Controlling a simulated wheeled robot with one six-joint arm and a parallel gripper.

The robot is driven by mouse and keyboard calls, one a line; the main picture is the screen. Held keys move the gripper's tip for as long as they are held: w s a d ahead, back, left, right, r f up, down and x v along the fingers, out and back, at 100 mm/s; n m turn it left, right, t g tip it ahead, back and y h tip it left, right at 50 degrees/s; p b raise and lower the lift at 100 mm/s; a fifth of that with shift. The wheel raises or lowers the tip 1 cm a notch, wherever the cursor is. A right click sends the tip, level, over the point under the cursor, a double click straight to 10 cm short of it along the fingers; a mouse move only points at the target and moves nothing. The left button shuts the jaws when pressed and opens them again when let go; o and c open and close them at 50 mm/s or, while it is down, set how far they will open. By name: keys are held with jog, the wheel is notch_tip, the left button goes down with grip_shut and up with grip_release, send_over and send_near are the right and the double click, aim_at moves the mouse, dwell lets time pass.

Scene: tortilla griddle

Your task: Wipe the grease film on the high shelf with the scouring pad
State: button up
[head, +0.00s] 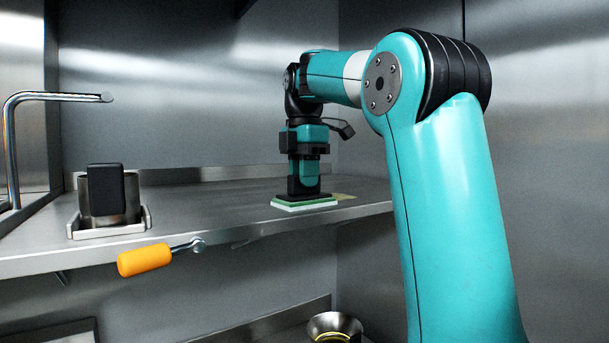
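The scouring pad (305,203) is a flat block with a white lower layer, a green layer and a dark top. It lies flat at the shelf surface, near the front edge. My gripper (304,182) points straight down and is shut on the dark top of the pad. The high shelf (210,208) is grey metal. The grease film (344,196) shows as a faint yellowish patch just right of the pad; part of it may be hidden behind the pad. I cannot tell whether the pad presses on the shelf or hovers just above.
A metal container with a black block-shaped part (106,190) stands in a tray (110,230) on the shelf's left. An orange handle (145,260) sticks out below the front edge. A faucet (55,97) is at far left. A metal bowl (335,325) sits below. Walls close the back and right.

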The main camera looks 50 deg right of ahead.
jog(key=shift+s+d+p, duration=0.25)
jog(key=shift+d+p, duration=0.1)
jog(key=shift+d, duration=0.45)
jog(key=shift+s+d+p, duration=0.2)
jog(key=shift+d+p, duration=0.15)
jog(key=shift+d, duration=0.45)
jog(key=shift+s+d+f, duration=0.1)
jog(key=shift+s+d, duration=0.1)
jog(key=shift+d, duration=0.6)
jog(key=shift+s+d+p, duration=0.15)
jog(key=shift+d+p, duration=0.25)
jog(key=shift+p, duration=0.15)
jog(key=shift+s+d+p, duration=0.25)
jog(key=shift+d+p, duration=0.1)
jog(key=shift+d, duration=0.7)
jog(key=shift+s+d+p, duration=0.25)
jog(key=shift+d+p, duration=0.1)
jog(key=shift+d, duration=0.65)
